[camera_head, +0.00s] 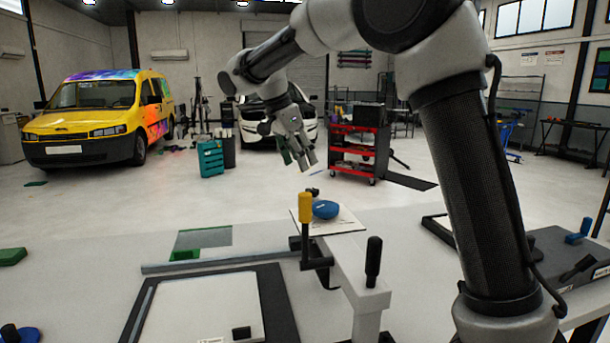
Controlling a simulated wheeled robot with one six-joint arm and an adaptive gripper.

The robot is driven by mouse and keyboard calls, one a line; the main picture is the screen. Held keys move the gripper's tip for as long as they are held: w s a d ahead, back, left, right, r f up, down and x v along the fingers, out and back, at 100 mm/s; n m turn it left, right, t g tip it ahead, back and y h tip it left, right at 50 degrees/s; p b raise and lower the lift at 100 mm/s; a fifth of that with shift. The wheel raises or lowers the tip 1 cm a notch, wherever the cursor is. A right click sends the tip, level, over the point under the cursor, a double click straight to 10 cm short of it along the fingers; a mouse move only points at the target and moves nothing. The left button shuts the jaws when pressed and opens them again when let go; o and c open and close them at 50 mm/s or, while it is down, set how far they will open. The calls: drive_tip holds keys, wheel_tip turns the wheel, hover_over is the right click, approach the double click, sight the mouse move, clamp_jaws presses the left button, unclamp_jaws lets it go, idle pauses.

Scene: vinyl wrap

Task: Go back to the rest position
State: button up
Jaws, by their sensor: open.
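My arm rises from the table at the right and arches over to the left. My gripper (298,152) hangs at its end near the middle of the view, fingers pointing down. It is open, and I see nothing between its fingers. It is in the air, apart from the table. Below it and slightly to the right, a blue rounded object (325,209) lies on a light square board (345,222). A handle with a yellow grip (305,207) stands upright in front of the board.
The white table (95,262) carries a black-framed panel (272,305), a green sheet (202,238), a green block (12,256) and a black-handled clamp (373,262). Beyond are a yellow van (95,115), a red cart (345,152) and a teal drawer unit (210,158).

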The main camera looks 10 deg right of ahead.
drive_tip(key=v, duration=0.2)
drive_tip(key=shift+a+r, duration=0.1)
drive_tip(key=shift+r, duration=0.15)
drive_tip(key=s+d+f+n, duration=0.1)
drive_tip(key=s+f+n, duration=0.1)
drive_tip(key=n, duration=0.2)
drive_tip(key=s+d+f+n+y, duration=0.1)
drive_tip(key=s+f+n, duration=0.1)
drive_tip(key=s+n, duration=0.1)
drive_tip(key=s+d+f+n+y, duration=0.1)
drive_tip(key=s+f+n, duration=0.2)
drive_tip(key=n, duration=0.2)
drive_tip(key=shift+s+d+n+g, duration=0.2)
drive_tip(key=shift+n+g, duration=0.1)
drive_tip(key=s+d+f+t+y, duration=0.1)
drive_tip(key=s+d, duration=0.7)
drive_tip(key=s, duration=0.4)
drive_tip(key=s+d+n+t+y, duration=0.1)
drive_tip(key=s+d+t, duration=0.1)
drive_tip(key=s+d, duration=0.6)
drive_tip(key=shift+s+d+f, duration=0.25)
drive_tip(key=shift+s+f, duration=0.15)
drive_tip(key=shift+s, duration=2)
